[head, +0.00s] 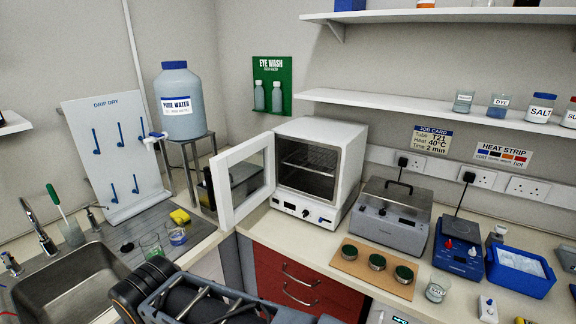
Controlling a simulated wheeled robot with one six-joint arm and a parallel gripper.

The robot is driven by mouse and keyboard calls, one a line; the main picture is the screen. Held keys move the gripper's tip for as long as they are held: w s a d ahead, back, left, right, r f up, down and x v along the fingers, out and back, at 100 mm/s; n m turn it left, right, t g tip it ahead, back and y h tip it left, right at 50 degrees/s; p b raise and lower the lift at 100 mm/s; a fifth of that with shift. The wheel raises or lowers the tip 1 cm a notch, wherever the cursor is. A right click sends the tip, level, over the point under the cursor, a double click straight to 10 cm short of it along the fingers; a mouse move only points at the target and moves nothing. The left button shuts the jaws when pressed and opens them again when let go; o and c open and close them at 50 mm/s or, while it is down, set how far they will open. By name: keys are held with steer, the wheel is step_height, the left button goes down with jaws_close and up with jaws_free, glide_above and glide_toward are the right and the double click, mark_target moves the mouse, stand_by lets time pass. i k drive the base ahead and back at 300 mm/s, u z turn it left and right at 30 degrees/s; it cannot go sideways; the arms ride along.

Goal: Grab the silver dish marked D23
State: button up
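Part of my arm shows at the bottom of the view, left of the board and in front of the red drawers. My gripper's fingertips are not in view.
A white oven (318,170) stands behind the board, its door (243,180) swung open to the left. A grey lidded bath (391,214) stands behind the dishes. A small glass beaker (437,289) is right of the board. A blue tray (520,273) is farther right; a sink (65,283) is at left.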

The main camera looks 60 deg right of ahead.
mark_target(349, 252)
steer(key=u, duration=0.5)
steer(key=i, duration=1)
steer(key=z, duration=3.5)
steer(key=i, duration=0.5)
steer(key=z, duration=0.45)
steer(key=k, duration=0.5)
steer(key=u, duration=0.5)
steer(key=i, duration=0.2)
steer(key=z, duration=0.35)
